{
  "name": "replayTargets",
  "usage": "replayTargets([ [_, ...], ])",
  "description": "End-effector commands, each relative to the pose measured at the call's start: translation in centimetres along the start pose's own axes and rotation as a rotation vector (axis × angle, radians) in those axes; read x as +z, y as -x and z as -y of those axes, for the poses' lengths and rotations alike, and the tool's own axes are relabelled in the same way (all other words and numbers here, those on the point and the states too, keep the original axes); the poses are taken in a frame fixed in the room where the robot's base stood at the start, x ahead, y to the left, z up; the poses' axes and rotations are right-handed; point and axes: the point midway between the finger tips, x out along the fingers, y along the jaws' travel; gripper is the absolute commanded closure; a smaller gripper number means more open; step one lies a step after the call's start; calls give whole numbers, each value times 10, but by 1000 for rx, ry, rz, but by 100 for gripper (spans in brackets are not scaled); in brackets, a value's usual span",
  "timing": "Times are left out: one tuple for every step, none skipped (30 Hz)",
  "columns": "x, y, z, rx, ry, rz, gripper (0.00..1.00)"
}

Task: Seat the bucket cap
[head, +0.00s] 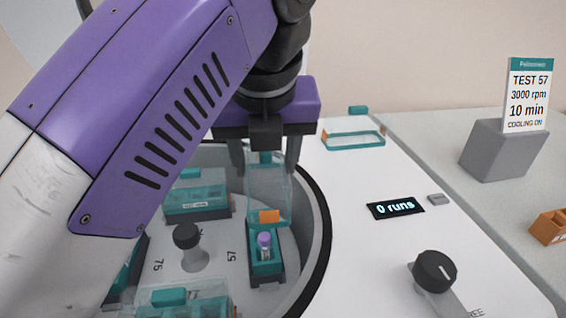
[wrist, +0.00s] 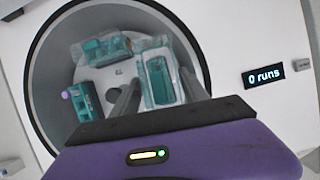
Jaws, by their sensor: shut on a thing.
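My gripper (head: 265,168) is shut on a clear bucket cap (head: 268,192) with a teal top grip and an orange tab. The cap hangs upright inside the open round bowl (head: 322,225). In the head view it overlaps the back of an open teal bucket (head: 266,268) holding a purple-topped tube (head: 264,244). I cannot tell the gap between cap and bucket. In the wrist view the held cap (wrist: 158,78) is between the fingers, and the bucket (wrist: 84,100) with the purple top lies to its left, apart from it.
Other teal buckets with clear caps sit in the bowl, at the left (head: 195,202) and front (head: 182,298). A dark hub knob (head: 186,236) stands mid-rotor. A clear teal-rimmed cap (head: 353,138) lies on the white deck. A dial (head: 435,272) and "0 runs" display (head: 396,207) are right.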

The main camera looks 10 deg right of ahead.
Motion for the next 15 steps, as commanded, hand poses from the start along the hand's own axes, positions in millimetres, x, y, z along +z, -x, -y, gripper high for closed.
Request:
replayTargets([
  [0, -4, -4, 13, 26, 1, 86],
  [1, -4, -5, 19, 39, 1, 86],
  [2, -4, -6, 25, 52, 0, 86],
  [2, -4, -7, 28, 59, 0, 86],
  [2, -4, -8, 31, 63, 1, 86],
  [3, -4, -8, 33, 67, 1, 86],
  [3, -4, -8, 34, 68, 1, 86],
  [3, -5, -8, 34, 68, 1, 86],
  [2, -6, -7, 34, 67, 1, 86],
  [2, -8, -7, 33, 66, 0, 86],
  [1, -9, -7, 33, 65, 0, 86],
  [0, -12, -6, 33, 64, 0, 86],
  [0, -14, -6, 33, 64, 0, 86],
  [-1, -16, -6, 33, 64, 0, 86],
  [-2, -18, -6, 33, 64, 1, 86],
])
